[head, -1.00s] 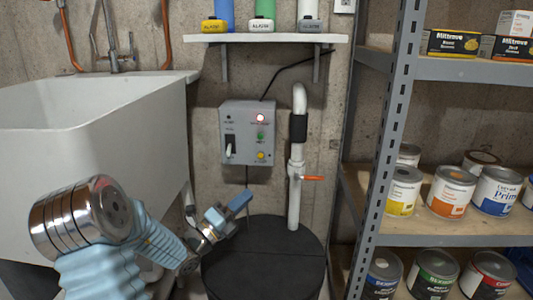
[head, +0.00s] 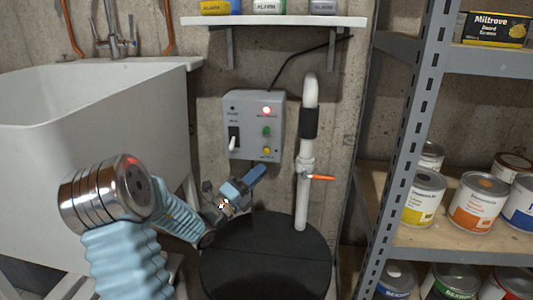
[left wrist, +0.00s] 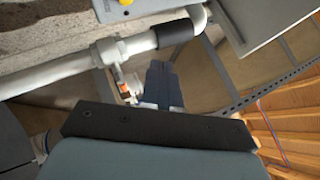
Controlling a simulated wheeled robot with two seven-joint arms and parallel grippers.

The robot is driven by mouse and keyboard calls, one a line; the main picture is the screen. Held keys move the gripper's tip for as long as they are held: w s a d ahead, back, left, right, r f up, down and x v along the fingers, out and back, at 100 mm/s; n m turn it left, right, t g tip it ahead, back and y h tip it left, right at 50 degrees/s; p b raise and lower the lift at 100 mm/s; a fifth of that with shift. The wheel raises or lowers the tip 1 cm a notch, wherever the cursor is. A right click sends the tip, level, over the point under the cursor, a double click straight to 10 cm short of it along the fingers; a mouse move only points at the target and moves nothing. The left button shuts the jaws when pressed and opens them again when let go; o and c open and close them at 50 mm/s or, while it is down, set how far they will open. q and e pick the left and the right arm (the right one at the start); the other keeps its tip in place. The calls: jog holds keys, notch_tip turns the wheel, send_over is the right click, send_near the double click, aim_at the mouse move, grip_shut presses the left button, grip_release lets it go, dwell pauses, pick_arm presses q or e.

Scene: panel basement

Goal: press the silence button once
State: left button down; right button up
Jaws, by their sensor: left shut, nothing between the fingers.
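A grey control box (head: 255,124) hangs on the concrete wall in the head view. It has a lit red light (head: 267,110), a green button or lamp (head: 266,131), a yellow button or lamp (head: 267,150) and a toggle switch (head: 233,144). The small labels are too blurred to tell which is the silence button. My left gripper (head: 260,170) is shut and empty, just below the box's lower edge and apart from it. In the left wrist view its dark fingers (left wrist: 161,84) show, with the box's corner at the top. My right gripper is not in view.
A white pipe (head: 304,185) with an orange-handled valve (head: 320,177) rises right of the box from a black round lid (head: 265,255). A white sink (head: 100,110) stands left, a metal shelf with paint cans (head: 423,200) right. A small shelf (head: 275,21) is above.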

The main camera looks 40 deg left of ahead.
aim_at(266, 151)
pick_arm(q)
jog(key=w+a, duration=0.3)
jog(key=w, duration=0.3)
jog(key=shift+w+a, duration=0.15)
jog(key=shift+a, duration=0.1)
dwell(1.8)
jog(key=shift+w+a+p, duration=0.2)
jog(key=shift+w+p, duration=0.15)
jog(key=shift+p, duration=0.25)
